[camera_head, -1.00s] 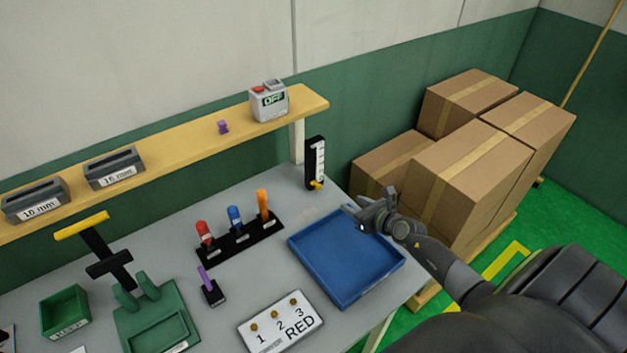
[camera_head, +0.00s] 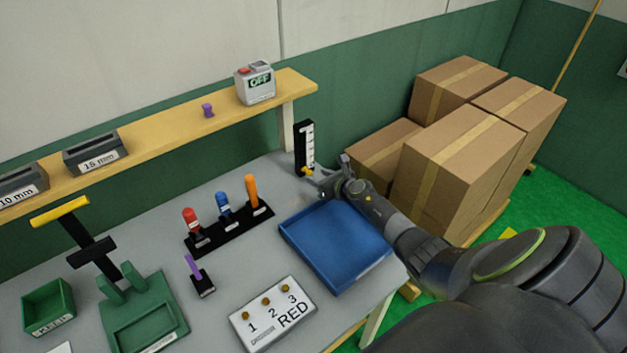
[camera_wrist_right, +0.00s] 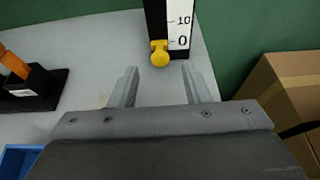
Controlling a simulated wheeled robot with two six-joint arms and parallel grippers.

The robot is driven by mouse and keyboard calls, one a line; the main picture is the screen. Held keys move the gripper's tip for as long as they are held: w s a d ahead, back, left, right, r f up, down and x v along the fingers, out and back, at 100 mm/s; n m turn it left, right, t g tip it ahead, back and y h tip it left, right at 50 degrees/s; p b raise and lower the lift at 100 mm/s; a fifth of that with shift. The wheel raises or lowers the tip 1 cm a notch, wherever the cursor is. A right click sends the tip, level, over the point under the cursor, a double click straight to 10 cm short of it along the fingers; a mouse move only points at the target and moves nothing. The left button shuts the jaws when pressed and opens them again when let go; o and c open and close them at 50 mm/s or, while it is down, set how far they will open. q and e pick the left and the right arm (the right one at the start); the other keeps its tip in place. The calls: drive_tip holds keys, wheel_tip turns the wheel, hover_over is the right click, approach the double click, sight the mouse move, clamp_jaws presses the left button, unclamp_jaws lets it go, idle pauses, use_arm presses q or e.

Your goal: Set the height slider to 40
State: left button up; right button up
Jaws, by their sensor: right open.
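The height slider is a black upright post with a white scale (camera_head: 309,145) at the back right of the table. Its yellow knob (camera_head: 307,172) sits at the bottom. In the right wrist view the knob (camera_wrist_right: 159,53) is level with a little below the 0 mark, and the scale (camera_wrist_right: 180,25) shows 0 and 10; the higher marks are out of that view. My right gripper (camera_head: 322,180) is open and empty. It is close in front of the knob, which appears just beyond and between its fingertips (camera_wrist_right: 158,75). My left gripper is not in view.
A blue tray (camera_head: 335,252) lies under and in front of my right arm. A black rack (camera_head: 229,231) with red, blue and orange handles stands left. The shelf (camera_head: 160,125) runs behind, above the table. Cardboard boxes (camera_head: 460,150) stand to the right.

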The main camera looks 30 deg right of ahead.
sight(311, 173)
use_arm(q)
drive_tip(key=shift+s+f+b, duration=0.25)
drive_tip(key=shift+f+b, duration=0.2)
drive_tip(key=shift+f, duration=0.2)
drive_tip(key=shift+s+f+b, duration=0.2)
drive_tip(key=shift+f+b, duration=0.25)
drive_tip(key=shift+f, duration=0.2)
use_arm(e)
drive_tip(key=shift+x, duration=1.85)
clamp_jaws()
